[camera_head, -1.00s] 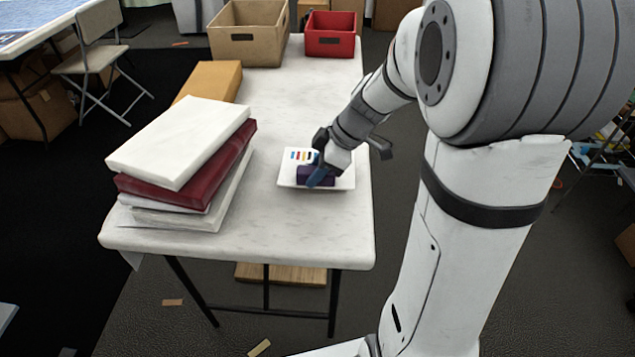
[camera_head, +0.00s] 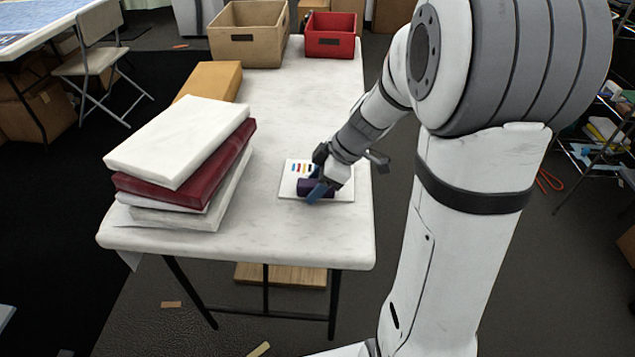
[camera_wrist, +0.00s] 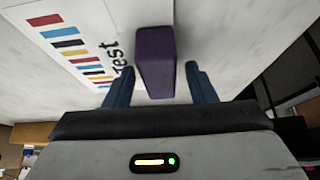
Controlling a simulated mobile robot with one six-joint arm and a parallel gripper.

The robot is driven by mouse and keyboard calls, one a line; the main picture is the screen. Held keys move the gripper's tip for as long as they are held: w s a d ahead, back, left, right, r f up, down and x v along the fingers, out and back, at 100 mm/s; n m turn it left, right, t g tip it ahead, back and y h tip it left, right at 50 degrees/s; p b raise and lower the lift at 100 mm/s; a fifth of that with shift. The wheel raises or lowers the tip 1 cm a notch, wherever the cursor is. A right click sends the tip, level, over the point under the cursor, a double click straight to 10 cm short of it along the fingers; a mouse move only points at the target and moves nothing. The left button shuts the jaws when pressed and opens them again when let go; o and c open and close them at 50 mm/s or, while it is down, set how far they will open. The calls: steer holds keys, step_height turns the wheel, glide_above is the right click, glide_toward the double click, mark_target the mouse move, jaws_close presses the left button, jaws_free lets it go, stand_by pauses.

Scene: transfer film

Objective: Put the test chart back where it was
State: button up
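The test chart (camera_head: 287,192) is a white square board with coloured bars. It lies on the white table (camera_head: 245,238), right of the book stack. The wrist view shows the chart (camera_wrist: 50,50) with its bars and the word "Test". A dark purple block (camera_wrist: 157,60), like a handle, stands on it; the block also shows in the head view (camera_head: 307,185). My gripper (camera_wrist: 160,72) has a blue finger on each side of the block, with narrow gaps showing, so it looks open around it. In the head view my gripper (camera_head: 316,183) partly hides the block and chart.
A stack of books (camera_head: 180,150) stands on the left of the table, with an orange-brown box (camera_head: 212,78) behind it. A tan bin (camera_head: 248,50) and a red bin (camera_head: 330,45) stand at the far end. The table's middle is clear.

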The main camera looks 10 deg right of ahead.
steer(key=shift+r, duration=0.1)
steer(key=shift+d+r+p, duration=0.1)
steer(key=shift+r+p, duration=0.15)
steer(key=shift+p, duration=0.1)
steer(key=p+v, duration=0.2)
steer(key=v, duration=0.9)
steer(key=s+a+f+m+h, duration=0.1)
steer(key=s+m+h, duration=0.2)
steer(key=s+m, duration=0.4)
steer(key=s+a+f+m+h, duration=0.1)
steer(key=s+a+m+h, duration=0.1)
steer(key=s+m, duration=0.5)
steer(key=shift+s+a+f+h, duration=0.25)
steer(key=shift+s+f+h, duration=0.1)
steer(key=shift+h, duration=0.05)
